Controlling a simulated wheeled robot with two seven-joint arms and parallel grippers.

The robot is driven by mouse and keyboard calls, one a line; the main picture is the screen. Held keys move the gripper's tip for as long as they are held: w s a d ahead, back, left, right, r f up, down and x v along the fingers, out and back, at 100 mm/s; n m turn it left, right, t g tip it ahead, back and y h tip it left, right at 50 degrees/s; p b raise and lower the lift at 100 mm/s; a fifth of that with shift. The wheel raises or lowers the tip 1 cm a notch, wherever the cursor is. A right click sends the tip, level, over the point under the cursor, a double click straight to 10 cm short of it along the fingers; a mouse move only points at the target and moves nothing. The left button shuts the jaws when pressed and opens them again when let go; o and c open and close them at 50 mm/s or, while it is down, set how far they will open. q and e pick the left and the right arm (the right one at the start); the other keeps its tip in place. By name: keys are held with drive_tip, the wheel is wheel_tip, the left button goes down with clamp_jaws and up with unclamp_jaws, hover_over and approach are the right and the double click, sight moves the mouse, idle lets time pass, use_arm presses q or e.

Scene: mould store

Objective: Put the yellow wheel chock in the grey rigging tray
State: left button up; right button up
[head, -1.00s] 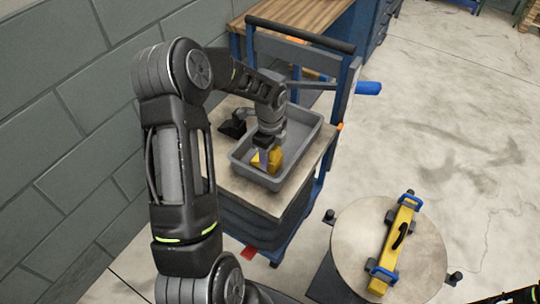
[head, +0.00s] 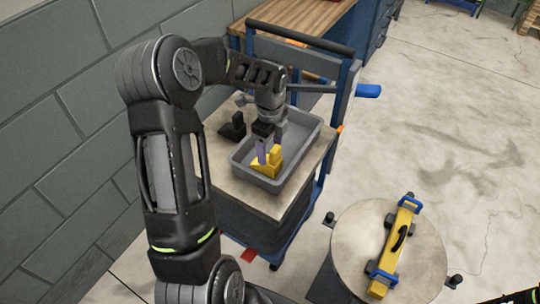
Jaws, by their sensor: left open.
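The yellow wheel chock (head: 274,161) sits inside the grey rigging tray (head: 306,142), towards its near left end. The tray stands on top of a blue-framed cart. My left gripper (head: 263,155) points down over the tray, just above and beside the chock. It is open, with a finger in front of the chock's left part. Whether a finger still touches the chock cannot be told. My right gripper does not show; only a dark part of mine is at the lower right edge.
A black object (head: 233,127) lies on the cart top, left of the tray. A round table (head: 350,245) at the lower right holds a yellow bar tool with blue ends (head: 397,240). A grey block wall (head: 60,130) is close on the left. Open concrete floor lies to the right.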

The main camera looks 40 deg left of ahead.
use_arm(q)
wheel_tip(320, 180, up, 7)
drive_tip(key=shift+f, duration=0.15)
idle(0.7)
